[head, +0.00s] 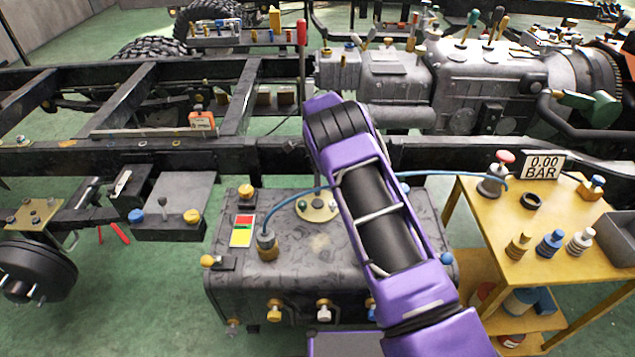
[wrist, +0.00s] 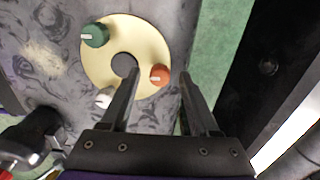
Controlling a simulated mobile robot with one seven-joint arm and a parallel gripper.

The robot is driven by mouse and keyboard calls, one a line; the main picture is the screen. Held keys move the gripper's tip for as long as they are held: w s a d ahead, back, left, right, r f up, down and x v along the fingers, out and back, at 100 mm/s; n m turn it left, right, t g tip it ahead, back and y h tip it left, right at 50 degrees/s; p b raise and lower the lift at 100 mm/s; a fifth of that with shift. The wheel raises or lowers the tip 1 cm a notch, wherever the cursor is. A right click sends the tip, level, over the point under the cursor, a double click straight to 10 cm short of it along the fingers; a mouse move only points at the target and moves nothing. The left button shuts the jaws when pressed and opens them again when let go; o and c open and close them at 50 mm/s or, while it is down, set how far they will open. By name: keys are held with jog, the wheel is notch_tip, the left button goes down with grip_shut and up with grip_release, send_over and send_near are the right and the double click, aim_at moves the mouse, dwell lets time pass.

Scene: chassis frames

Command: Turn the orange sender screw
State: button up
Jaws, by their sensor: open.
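The orange sender screw (wrist: 160,74) is a small round knob with a pale slot mark, at the right of a cream sender disc (wrist: 98,64) with a dark centre hole. A green screw (wrist: 95,35) and a white screw (wrist: 103,98) sit on the same disc. My gripper (wrist: 160,78) is open, and the orange screw appears between its fingertips in the wrist view. Height and contact cannot be told. In the head view the disc (head: 317,215) shows on top of the grey tank (head: 320,243), partly hidden by my purple arm, which also hides the gripper.
The black chassis rail (head: 270,153) runs behind the tank.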

jog(key=shift+f, duration=0.1)
grip_shut()
dwell(0.3)
jog(key=shift+n, duration=0.3)
jog(key=n, duration=1.8)
dwell(0.5)
